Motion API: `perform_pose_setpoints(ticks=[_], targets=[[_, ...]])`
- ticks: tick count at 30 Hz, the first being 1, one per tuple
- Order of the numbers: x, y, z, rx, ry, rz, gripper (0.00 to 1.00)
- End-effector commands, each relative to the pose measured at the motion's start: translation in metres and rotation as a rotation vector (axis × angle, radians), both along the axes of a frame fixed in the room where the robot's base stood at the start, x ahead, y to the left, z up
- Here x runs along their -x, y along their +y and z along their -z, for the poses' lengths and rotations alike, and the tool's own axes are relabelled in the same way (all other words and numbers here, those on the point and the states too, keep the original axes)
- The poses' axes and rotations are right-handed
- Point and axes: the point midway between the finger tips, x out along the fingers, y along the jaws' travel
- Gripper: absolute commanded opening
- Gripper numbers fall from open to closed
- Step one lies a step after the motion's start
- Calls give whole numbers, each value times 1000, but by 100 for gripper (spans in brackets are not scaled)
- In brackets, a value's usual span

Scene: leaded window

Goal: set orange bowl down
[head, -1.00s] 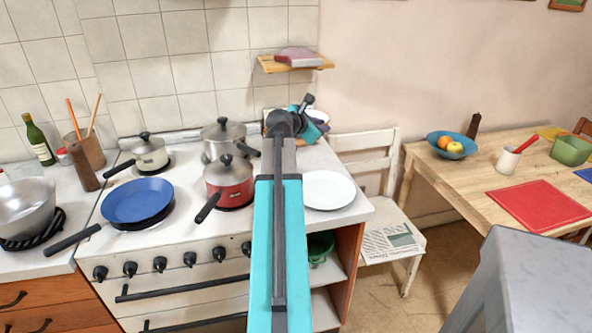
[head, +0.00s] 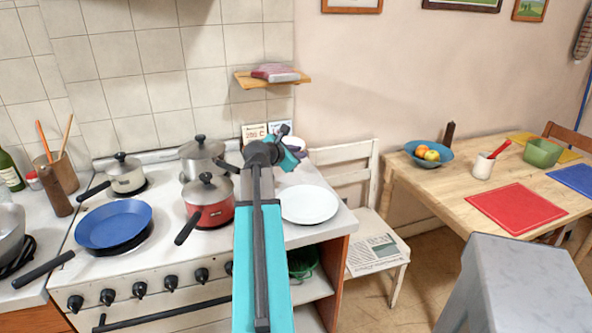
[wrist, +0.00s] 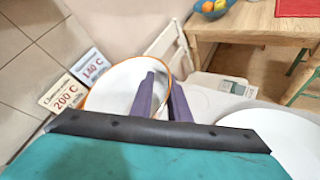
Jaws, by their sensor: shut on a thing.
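The orange bowl (wrist: 108,88) shows in the wrist view as a white inside with an orange rim, tilted towards the camera. My gripper (wrist: 163,80) is shut on it, with its purple fingers at the bowl's right side. In the head view my gripper (head: 291,155) is above the back right of the white counter, behind a white plate (head: 309,204). My arm hides most of the bowl there. I cannot tell whether the bowl touches the counter.
Two temperature cards (wrist: 78,82) stand at the wall beside the bowl. A red pot (head: 208,204) and a steel pot (head: 202,158) are left of my arm. A small wall shelf (head: 272,78) is above. A white chair (head: 350,180) stands to the right.

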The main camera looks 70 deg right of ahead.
Motion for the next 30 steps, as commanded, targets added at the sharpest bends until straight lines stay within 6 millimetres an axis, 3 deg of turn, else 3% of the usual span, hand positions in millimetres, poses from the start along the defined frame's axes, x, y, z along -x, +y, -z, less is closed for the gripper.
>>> perform_pose_setpoints(ticks=[6,20,30], targets=[[0,0,22,0,2,-2,0],[-1,0,27,1,0,-2,0],[-2,1,57,-1,1,-3,0]])
